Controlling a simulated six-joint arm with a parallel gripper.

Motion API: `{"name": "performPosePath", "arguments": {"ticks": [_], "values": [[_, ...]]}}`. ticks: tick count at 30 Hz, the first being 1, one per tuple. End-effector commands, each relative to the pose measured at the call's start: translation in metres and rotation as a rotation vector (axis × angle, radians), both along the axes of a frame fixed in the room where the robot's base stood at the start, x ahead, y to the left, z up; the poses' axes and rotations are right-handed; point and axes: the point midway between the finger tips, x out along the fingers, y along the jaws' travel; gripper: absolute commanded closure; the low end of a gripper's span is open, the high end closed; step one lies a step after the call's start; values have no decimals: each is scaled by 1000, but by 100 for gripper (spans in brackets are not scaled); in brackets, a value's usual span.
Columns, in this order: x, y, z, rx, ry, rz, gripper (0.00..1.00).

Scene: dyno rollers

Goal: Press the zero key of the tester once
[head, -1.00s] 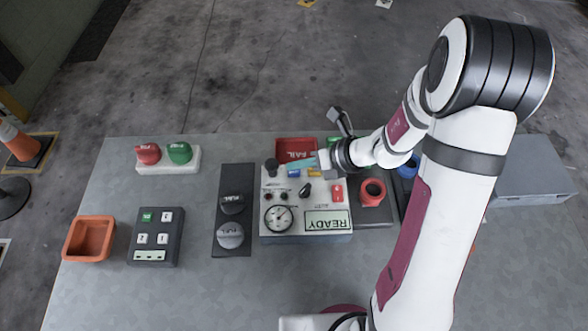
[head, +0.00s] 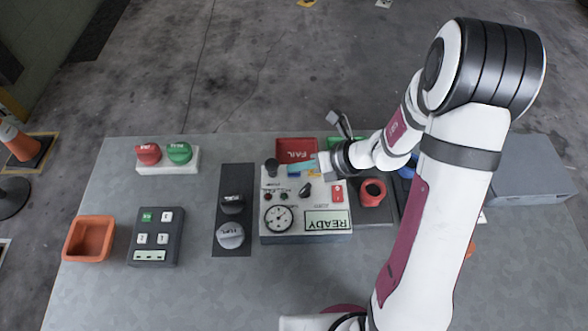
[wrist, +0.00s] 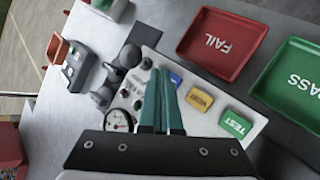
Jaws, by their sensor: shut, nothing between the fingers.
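The tester (head: 263,228) is a light panel with a round gauge (head: 279,218) and a display (head: 328,221) reading READY. Along its far edge is a row of keys: a blue key (wrist: 176,79), an orange VENT key (wrist: 201,99) and a green TEST key (wrist: 235,124). The blue key's label is too small to read. My gripper (head: 299,167) is over this far edge. In the wrist view its teal fingers (wrist: 160,76) are together and empty, with their tips just left of the blue key. I cannot tell whether they touch the panel.
Behind the tester lie a red FAIL tray (wrist: 222,44) and a green PASS tray (wrist: 290,80). A black knob post (head: 271,166) stands at its far left corner. A red ring-shaped part (head: 372,192) is to the right. Dark levers (head: 232,204) and a keypad (head: 156,237) are left.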

Motion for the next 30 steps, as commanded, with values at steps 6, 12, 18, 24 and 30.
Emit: {"name": "performPosePath", "arguments": {"ticks": [6,12,18,24,30], "values": [[0,0,0,0,0,0,100],[0,0,-2,1,0,-1,100],[0,0,-5,1,1,-1,100],[0,0,-7,0,1,-1,100],[0,0,-7,0,0,0,100]]}}
